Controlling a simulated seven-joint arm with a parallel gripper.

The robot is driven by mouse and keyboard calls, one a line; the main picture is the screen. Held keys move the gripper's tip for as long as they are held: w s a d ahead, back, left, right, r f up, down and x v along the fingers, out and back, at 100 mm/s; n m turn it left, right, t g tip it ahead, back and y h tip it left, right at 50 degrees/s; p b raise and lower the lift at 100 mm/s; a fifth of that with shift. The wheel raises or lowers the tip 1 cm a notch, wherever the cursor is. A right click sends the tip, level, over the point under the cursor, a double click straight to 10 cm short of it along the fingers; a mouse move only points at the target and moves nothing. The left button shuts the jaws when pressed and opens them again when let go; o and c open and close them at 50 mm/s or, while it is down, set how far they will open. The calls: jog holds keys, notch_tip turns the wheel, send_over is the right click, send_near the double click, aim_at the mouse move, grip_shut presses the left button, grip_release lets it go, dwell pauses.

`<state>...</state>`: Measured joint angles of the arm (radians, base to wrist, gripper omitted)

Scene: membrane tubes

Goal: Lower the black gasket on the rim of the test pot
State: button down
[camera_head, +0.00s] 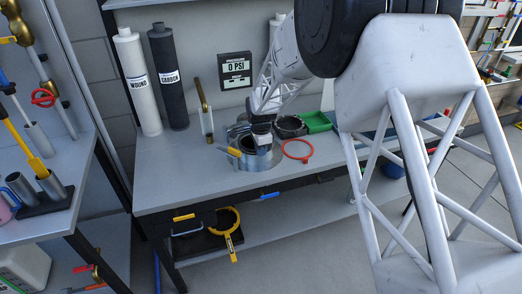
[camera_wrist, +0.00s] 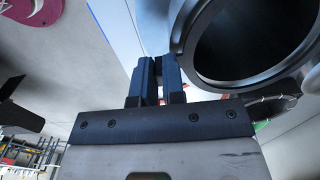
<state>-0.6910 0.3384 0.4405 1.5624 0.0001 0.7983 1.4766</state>
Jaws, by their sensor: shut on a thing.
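My gripper (camera_head: 262,139) points down over the grey metal test pot (camera_head: 246,166) on the bench. In the wrist view, my gripper's two dark fingers (camera_wrist: 159,75) are nearly together with a narrow gap. It is shut on the black gasket, but the gasket is hard to make out against the dark fingers and pot opening. A large round dark opening with a metallic rim (camera_wrist: 180,45) fills the upper right of the wrist view, beside the fingertips. Whether the gasket touches the pot's rim cannot be told.
A dark ring-shaped part (camera_head: 290,126), a green tray (camera_head: 316,122) and a red ring (camera_head: 297,150) lie right of the pot. A white tube (camera_head: 137,82) and a black tube (camera_head: 169,77) stand at the back left. The bench's front left is clear.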

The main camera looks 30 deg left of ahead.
jog(key=shift+f, duration=0.5)
dwell(1.1)
jog(key=c, duration=1.1)
grip_release()
jog(key=shift+r, duration=0.15)
jog(key=shift+r, duration=3.3)
